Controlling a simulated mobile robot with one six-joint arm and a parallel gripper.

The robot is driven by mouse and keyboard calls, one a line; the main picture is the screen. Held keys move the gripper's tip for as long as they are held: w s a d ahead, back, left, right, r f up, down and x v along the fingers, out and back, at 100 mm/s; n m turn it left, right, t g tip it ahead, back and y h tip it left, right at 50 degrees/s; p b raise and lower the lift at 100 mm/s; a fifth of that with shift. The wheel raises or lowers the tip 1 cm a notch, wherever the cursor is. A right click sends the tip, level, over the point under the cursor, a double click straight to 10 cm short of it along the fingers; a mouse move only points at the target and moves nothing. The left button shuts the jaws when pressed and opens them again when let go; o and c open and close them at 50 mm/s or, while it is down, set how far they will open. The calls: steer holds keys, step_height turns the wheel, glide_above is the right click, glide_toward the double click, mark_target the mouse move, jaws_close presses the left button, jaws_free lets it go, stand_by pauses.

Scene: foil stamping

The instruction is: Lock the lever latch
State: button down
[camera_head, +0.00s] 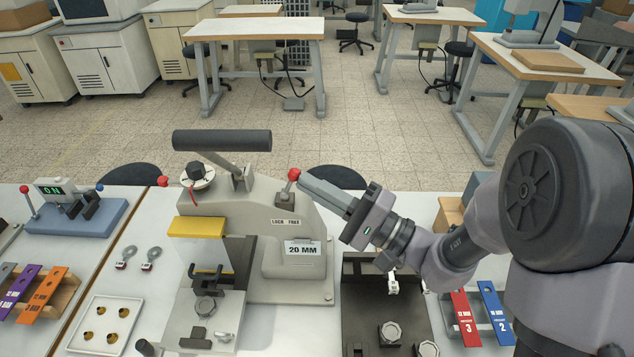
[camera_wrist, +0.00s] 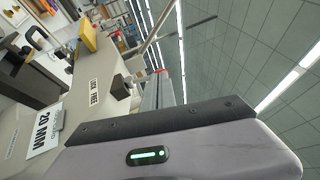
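The lever latch is a short lever with a red knob (camera_head: 293,174) on the stamping press (camera_head: 262,205), above its "LOCK FREE" label (camera_head: 286,222). In the wrist view the red knob (camera_wrist: 158,71) shows just past the fingertips (camera_wrist: 157,82). I cannot tell whether they touch it.
A "20 MM" plate (camera_head: 303,249) is on the press's side. A dark fixture (camera_head: 385,315) lies below my arm. A white tray (camera_head: 78,341) and a blue "ON" device (camera_head: 75,213) are to the left.

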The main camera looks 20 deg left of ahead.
steer(key=r+h+p, duration=0.1)
steer(key=a+r+n+p, duration=0.1)
steer(key=p, duration=0.1)
steer(key=shift+s+g+h, duration=0.1)
steer(key=shift+g+h, duration=0.3)
steer(key=a+h, duration=0.1)
steer(key=a+n+h+b, duration=0.1)
steer(key=s+a+h+b, duration=0.1)
steer(key=shift+a+r+n, duration=0.25)
steer(key=shift+a+n, duration=0.05)
steer(key=shift+a, duration=0.05)
steer(key=shift+r+b, duration=0.15)
steer(key=shift+b, duration=0.2)
